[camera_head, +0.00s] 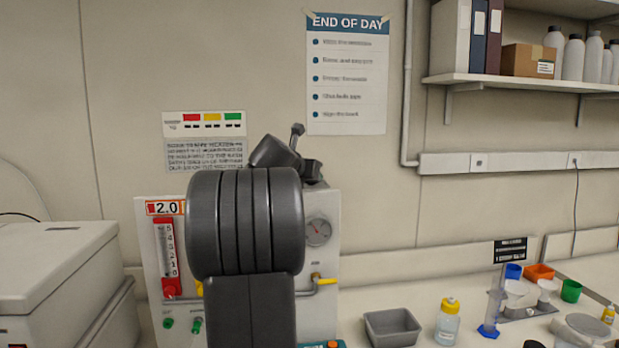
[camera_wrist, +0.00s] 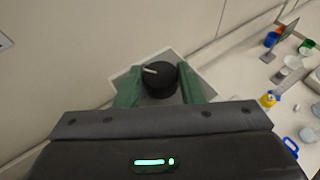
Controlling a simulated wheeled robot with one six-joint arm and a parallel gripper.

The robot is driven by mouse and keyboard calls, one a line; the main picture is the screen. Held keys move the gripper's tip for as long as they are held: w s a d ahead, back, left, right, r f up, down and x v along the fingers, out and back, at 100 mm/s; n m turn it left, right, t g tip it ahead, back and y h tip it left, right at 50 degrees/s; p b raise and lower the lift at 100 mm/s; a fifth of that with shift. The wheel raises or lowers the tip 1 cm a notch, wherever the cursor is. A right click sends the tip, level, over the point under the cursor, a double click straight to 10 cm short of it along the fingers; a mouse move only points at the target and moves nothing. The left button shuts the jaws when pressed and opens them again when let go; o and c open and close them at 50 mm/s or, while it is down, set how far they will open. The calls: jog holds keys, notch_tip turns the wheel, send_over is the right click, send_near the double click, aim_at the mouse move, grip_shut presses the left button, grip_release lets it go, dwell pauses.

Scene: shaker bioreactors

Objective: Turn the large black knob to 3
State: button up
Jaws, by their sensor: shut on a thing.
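In the wrist view a large round black knob (camera_wrist: 161,82) with a white pointer mark sits on a light grey panel (camera_wrist: 128,76). The mark lies toward the knob's left side in that view. My gripper (camera_wrist: 159,77) has its two green fingers on either side of the knob and is shut on it. No scale numbers around the knob can be read. In the head view my arm hides the knob and the fingers. The pale instrument panel (camera_head: 150,240) shows around the arm, with a 2.0 label (camera_head: 164,208).
The panel also carries a red flow tube (camera_head: 166,255), a round gauge (camera_head: 318,232) and a yellow valve (camera_head: 322,280). A grey tray (camera_head: 392,328) and a yellow-capped bottle (camera_head: 447,324) stand on the bench to the right. A white box-shaped device (camera_head: 55,265) is at left.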

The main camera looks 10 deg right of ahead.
jog(key=m+h, duration=0.1)
jog(key=m+g+h+p, duration=0.2)
jog(key=shift+w+a+r, duration=0.2)
jog(key=shift+a, duration=0.05)
jog(key=m+g, duration=0.1)
jog(key=m+g+h+p, duration=0.1)
jog(key=shift+w+f+m+g+h+p, duration=0.1)
jog(key=shift+f+m+g+h+p, duration=0.05)
jog(key=shift+m+g+h+p, duration=0.15)
jog(key=shift+w+a+m+g+h, duration=0.1)
jog(key=shift+m+g+h, duration=0.4)
jog(key=shift+m+g, duration=0.65)
jog(key=o, duration=1)
jog(key=b+v, duration=0.1)
jog(key=v, duration=1.2)
jog(key=shift+a, duration=0.35)
